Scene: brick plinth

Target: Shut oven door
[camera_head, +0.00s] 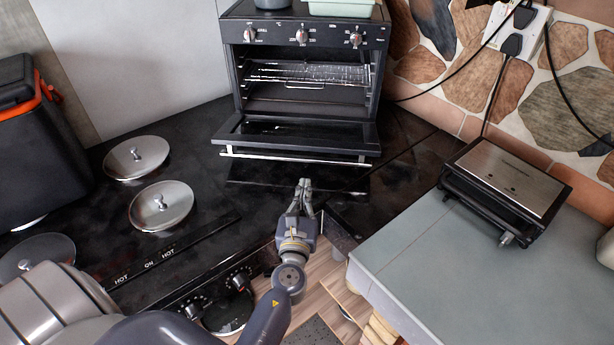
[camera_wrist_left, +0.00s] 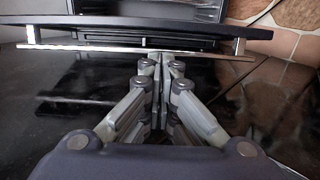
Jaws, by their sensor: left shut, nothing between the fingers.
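The black oven (camera_head: 306,50) stands at the back of the counter, with a wire rack showing inside. Its door (camera_head: 300,133) is hinged down and open, lying out towards me, with a silver handle bar (camera_head: 290,157) along its front edge. In the left wrist view the door (camera_wrist_left: 150,27) spans the top, with its handle bar (camera_wrist_left: 90,47) below it. My left gripper (camera_head: 304,184) is shut and empty, just in front of the handle and right of its middle. In the wrist view the fingertips (camera_wrist_left: 160,57) overlap the bar; contact is unclear. My right gripper is out of view.
A black stovetop with round silver burner lids (camera_head: 161,205) lies to the left. A black cooler box (camera_head: 38,138) stands at the far left. A sandwich grill (camera_head: 506,190) sits on the grey counter (camera_head: 420,265) at right. Cables hang from a wall socket (camera_head: 517,30).

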